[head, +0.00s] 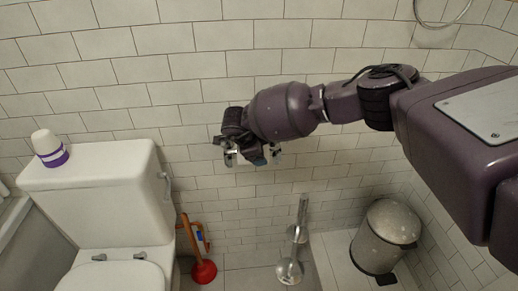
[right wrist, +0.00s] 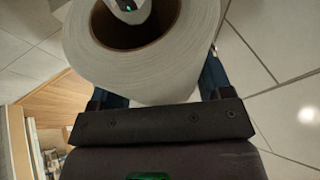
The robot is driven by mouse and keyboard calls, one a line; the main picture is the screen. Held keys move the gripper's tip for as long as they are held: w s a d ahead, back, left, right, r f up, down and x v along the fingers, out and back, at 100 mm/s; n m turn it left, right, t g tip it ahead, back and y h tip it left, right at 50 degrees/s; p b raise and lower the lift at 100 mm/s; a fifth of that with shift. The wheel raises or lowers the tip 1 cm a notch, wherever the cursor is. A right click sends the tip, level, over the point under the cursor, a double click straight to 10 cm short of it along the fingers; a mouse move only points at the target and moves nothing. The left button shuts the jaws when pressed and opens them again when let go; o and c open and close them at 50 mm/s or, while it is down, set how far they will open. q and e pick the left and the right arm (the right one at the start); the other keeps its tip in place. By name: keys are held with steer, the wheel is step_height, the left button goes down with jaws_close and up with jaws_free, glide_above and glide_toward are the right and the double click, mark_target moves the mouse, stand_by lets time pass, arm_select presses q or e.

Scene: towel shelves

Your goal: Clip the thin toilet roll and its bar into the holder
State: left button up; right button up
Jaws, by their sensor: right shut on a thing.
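The white toilet roll (right wrist: 145,75) with a brown cardboard core fills the top of the right wrist view. It sits between the two fingers of my right gripper (right wrist: 158,82), which is shut on it. A light metallic piece (right wrist: 128,8) shows at the core's opening; I cannot tell whether it is the bar. In the head view my right gripper (head: 252,156) is in front of the tiled wall, right of the toilet tank. The roll is not clear there. I cannot make out the holder. My left gripper is not in view.
The white toilet (head: 105,205) stands at left with a white and purple container (head: 48,148) on its tank. A red plunger (head: 204,271), a metal stand (head: 290,270) and a pedal bin (head: 385,238) stand below along the wall.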

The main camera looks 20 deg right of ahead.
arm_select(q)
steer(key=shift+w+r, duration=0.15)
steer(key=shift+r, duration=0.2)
arm_select(e)
steer(key=shift+f, duration=1.75)
stand_by(2.7)
steer(key=o, duration=1)
steer(key=shift+p+v, duration=0.6)
steer(key=shift+v, duration=0.55)
arm_select(q)
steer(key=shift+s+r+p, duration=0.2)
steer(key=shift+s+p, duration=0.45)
steer(key=shift+p, duration=0.45)
arm_select(e)
steer(key=v, duration=0.8)
steer(key=shift+a+r, duration=0.15)
steer(key=shift+r, duration=0.05)
